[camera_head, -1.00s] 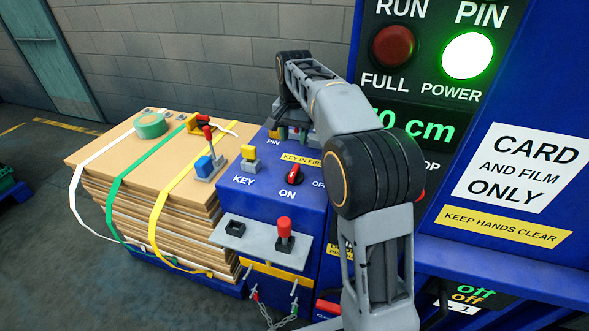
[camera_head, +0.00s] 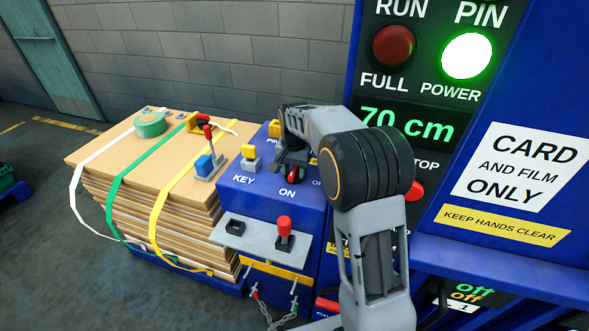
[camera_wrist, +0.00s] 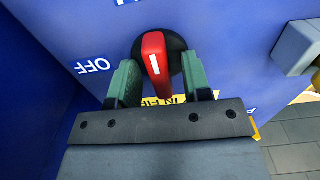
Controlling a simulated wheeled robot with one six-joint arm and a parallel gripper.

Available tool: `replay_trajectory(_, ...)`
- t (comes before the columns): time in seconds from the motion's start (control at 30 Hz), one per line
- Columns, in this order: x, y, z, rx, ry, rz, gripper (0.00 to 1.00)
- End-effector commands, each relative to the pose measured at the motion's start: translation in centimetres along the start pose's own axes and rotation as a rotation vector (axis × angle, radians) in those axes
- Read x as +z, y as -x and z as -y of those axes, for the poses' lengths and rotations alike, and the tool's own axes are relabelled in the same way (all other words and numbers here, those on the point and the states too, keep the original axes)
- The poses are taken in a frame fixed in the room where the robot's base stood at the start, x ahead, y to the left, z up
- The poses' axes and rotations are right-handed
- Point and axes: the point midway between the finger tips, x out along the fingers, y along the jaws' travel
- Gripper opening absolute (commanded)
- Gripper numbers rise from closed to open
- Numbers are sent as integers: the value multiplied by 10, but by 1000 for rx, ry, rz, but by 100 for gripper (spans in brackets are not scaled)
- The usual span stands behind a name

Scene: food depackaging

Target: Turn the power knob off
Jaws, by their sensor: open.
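The power knob (camera_wrist: 154,62) is a red bar with a white line on a black round base, on the blue control box (camera_head: 262,198). In the wrist view it stands between my gripper's two green fingers, with a gap on each side. My gripper (camera_wrist: 160,80) is open around the knob. In the head view my gripper (camera_head: 291,172) is over the knob, which shows only as a bit of red above the ON label (camera_head: 287,193). The OFF label (camera_wrist: 93,66) lies left of the knob in the wrist view. The POWER lamp (camera_head: 467,55) glows white with a green rim.
A yellow key switch (camera_head: 249,152) stands left of the knob. A red-handled lever (camera_head: 285,232) is on a grey plate below. Strapped cardboard (camera_head: 150,205) is stacked at left. The blue machine with a red stop button (camera_head: 414,191) rises at right.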

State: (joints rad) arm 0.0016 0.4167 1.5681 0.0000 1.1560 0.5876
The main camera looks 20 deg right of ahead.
Motion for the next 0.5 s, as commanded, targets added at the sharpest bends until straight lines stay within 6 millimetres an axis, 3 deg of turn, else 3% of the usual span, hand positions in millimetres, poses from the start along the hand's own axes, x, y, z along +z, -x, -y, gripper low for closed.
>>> replay_trajectory(0.2,0,0,0,0,0,0,44)
replay_trajectory(0.5,0,0,0,0,0,0,15)
